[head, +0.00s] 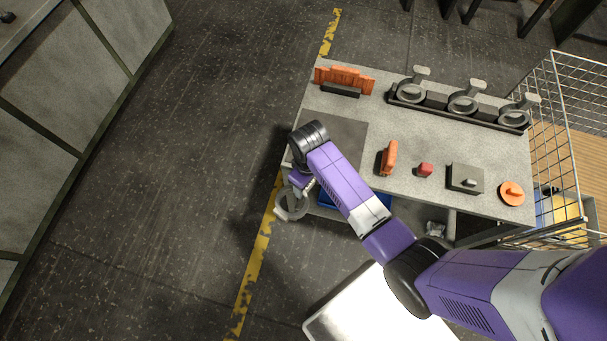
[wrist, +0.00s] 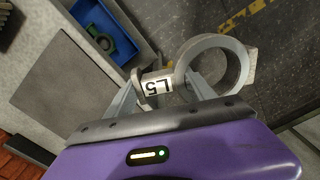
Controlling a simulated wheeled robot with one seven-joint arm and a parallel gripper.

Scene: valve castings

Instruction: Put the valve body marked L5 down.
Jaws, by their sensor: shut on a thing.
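The valve body marked L5 (wrist: 158,86) is a grey casting with a large ring at one end and a white label. My gripper (wrist: 162,92) is shut on its narrower labelled part in the wrist view, with the ring out to the right. In the head view the valve body (head: 288,208) shows partly below my gripper (head: 300,186), just outside the left edge of the grey worktable (head: 435,135). In the wrist view, floor shows behind the ring.
A dark mat (head: 345,132) on the table's left part looks bare, partly hidden by my arm. Three similar castings (head: 464,103) stand in a black rack. An orange rack, orange handle (head: 389,158), red block and grey block are also there. A blue bin (wrist: 103,32) sits lower.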

